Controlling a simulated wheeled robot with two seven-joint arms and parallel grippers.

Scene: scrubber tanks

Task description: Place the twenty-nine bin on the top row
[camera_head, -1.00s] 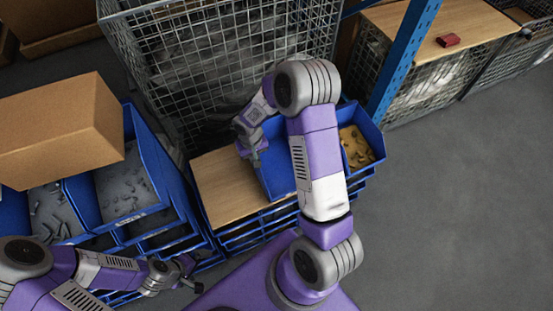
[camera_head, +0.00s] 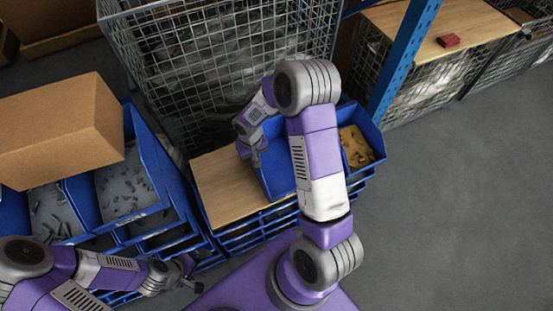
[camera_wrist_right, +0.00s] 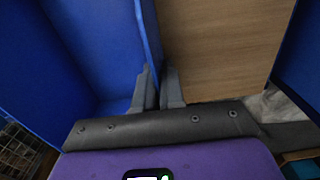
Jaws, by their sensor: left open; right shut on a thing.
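A blue bin (camera_head: 276,174) stands on the top row of the shelf, between the bare wood board and a bin of yellow-brown parts. No number on it is legible, and my right arm hides part of it. My right gripper (camera_head: 254,155) is at its left wall. In the right wrist view, the gripper (camera_wrist_right: 159,88) is shut on the blue bin's wall (camera_wrist_right: 148,45), one finger on each side; the visible inside looks empty. My left gripper (camera_head: 190,271) is open and empty, low at the left, apart from the bin.
The bare wood board (camera_head: 222,187) lies left of the held bin. The bin of yellow-brown parts (camera_head: 357,148) is to its right. A grey-parts bin (camera_head: 128,188) and a cardboard box (camera_head: 60,130) are at the left. A wire cage (camera_head: 225,60) and a blue post (camera_head: 405,60) stand behind.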

